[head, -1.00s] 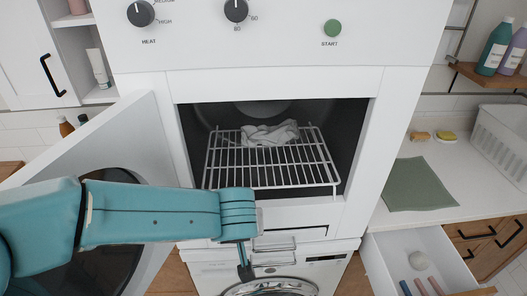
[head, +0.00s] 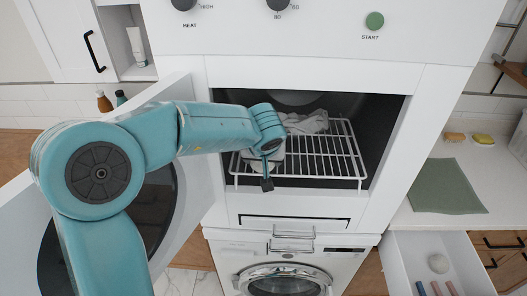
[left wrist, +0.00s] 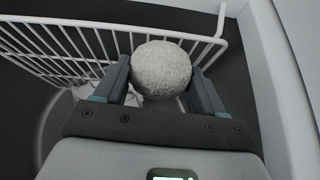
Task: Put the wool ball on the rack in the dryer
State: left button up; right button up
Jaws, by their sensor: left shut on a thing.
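My left gripper (head: 267,183) is at the front left of the open dryer, in front of the rack's near edge in the head view. In the left wrist view the gripper (left wrist: 160,85) is shut on a round, pale, fuzzy wool ball (left wrist: 161,68). I cannot make the ball out in the head view. The white wire rack (head: 325,160) stands inside the dryer (head: 228,215). Its bars (left wrist: 60,45) run close beside and behind the ball in the left wrist view; whether they touch is unclear. My right gripper is not in view.
A crumpled white cloth (head: 306,123) lies at the back of the rack; the rack's right half is clear. The open dryer door (head: 185,95) is on the left.

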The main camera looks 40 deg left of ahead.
pick_arm(q)
jog(key=shift+w+a, duration=0.25)
jog(key=w+a, duration=0.1)
jog(key=w+f, duration=0.1)
jog(key=shift+w+a, duration=0.4)
jog(key=shift+f, duration=0.35)
jog(key=shift+s+r, duration=0.15)
jog(key=shift+s, duration=0.1)
jog(key=shift+f, duration=0.2)
jog(key=o, duration=1)
jog(key=shift+w+f, duration=0.15)
jog(key=shift+w, duration=0.1)
jog(key=shift+o, duration=0.2)
jog(key=shift+s, duration=0.1)
jog(key=shift+s+r, duration=0.1)
jog(key=shift+r, duration=0.1)
